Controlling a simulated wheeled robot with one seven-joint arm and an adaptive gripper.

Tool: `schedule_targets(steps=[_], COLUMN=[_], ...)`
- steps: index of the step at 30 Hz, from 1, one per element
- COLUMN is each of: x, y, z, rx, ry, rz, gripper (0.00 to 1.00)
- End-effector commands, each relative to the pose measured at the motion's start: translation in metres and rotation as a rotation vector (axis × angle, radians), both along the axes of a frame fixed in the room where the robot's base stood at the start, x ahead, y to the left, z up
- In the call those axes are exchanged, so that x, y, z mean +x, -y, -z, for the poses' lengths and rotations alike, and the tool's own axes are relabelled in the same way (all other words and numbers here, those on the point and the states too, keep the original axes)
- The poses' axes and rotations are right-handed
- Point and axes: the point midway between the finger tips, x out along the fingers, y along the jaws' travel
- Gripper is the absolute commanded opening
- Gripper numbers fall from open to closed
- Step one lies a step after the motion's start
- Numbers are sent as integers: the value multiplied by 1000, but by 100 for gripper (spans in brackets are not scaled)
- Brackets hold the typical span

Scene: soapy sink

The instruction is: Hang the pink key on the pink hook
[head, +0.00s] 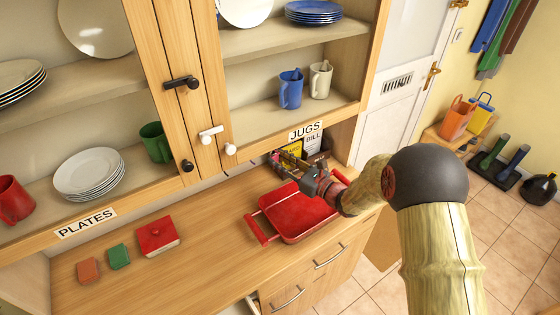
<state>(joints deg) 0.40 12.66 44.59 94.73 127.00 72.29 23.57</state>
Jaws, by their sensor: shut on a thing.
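My gripper (318,184) is at the back of the wooden counter, above the far edge of a red tray and just in front of a letter holder. Its jaws look closed. What lies between them is too small and hidden to make out. I cannot pick out a pink key or a pink hook in this view. My own arm comes in from the right and covers part of the counter's right end.
The red tray (300,215) with side handles lies on the counter (205,240). The letter holder (322,157) stands behind. A red box (157,236), a green one (119,256) and an orange one (88,270) sit at left. Cupboard doors (168,60) with knobs hang above.

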Motion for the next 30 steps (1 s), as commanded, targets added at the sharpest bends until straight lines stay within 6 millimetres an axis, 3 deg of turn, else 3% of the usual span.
schedule_targets(steps=[5,6,17,30], x=[0,0,0,-6], y=[0,0,0,8], z=[0,0,0,0], rx=[0,0,0,-1], ry=[0,0,0,1], rz=[0,0,0,1], gripper=[8,26,46,47])
